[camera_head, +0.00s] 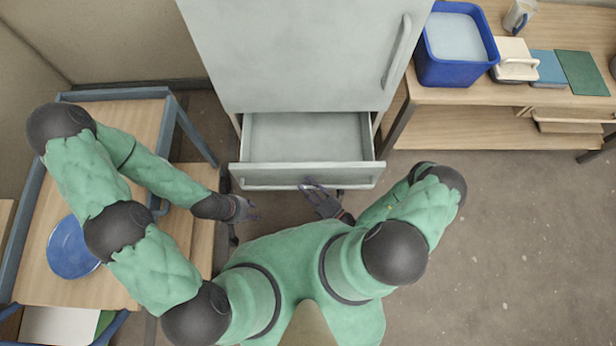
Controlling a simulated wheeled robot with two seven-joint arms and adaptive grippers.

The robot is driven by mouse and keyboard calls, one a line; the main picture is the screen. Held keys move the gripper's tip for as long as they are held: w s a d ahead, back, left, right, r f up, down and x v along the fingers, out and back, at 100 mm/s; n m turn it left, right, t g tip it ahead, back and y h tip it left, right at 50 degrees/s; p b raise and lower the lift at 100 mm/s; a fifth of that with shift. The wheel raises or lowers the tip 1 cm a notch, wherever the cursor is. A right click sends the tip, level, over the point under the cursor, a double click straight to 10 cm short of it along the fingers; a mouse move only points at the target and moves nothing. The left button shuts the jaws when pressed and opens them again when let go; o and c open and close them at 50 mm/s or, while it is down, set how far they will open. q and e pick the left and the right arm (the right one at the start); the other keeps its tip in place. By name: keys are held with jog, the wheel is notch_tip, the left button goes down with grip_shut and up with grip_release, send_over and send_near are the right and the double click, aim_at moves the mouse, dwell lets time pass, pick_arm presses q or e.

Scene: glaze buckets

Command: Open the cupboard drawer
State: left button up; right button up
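The cupboard (300,55) is pale grey, with its large door shut and an upright handle (397,52) at the door's right. Below the door, the cupboard drawer (305,135) is pulled out toward me and its empty inside shows. A long bar handle (270,187) runs along the drawer's front. My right gripper (311,185) is at the middle of this bar, its fingers spread apart; whether they touch it I cannot tell. My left gripper (254,209) is open and empty, left of and nearer to me than the drawer front.
A table at the left (140,115) bears a blue plate (72,248). The floor at the right (520,240) is clear.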

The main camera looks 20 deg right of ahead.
jog(key=v, duration=1.2)
dwell(0.6)
